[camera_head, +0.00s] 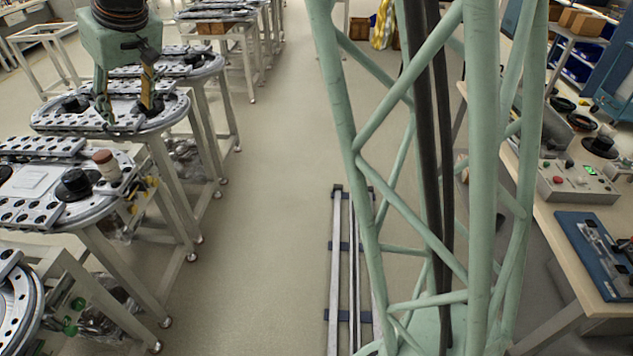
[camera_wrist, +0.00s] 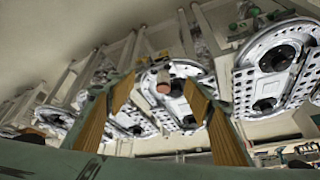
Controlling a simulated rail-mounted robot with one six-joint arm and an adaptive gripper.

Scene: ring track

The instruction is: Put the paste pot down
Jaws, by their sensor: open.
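The paste pot (camera_head: 105,165), a small pale pot with a brown lid, stands upright on the round metal table (camera_head: 95,205) at the left. In the wrist view the pot (camera_wrist: 164,87) shows between my two fingers, some way beyond their tips. My gripper (camera_head: 127,98) is open and empty, with yellow-brown finger pads. In the head view it hangs over the neighbouring table farther back, apart from the pot. In the wrist view the open fingers of my gripper (camera_wrist: 158,92) frame the scene.
A black knob (camera_head: 74,184) sits beside the pot, with perforated metal plates (camera_head: 35,213) around it. Similar tables line the left side. A floor rail (camera_head: 336,270) runs along the clear aisle. A bench with a control box (camera_head: 580,185) stands at the right.

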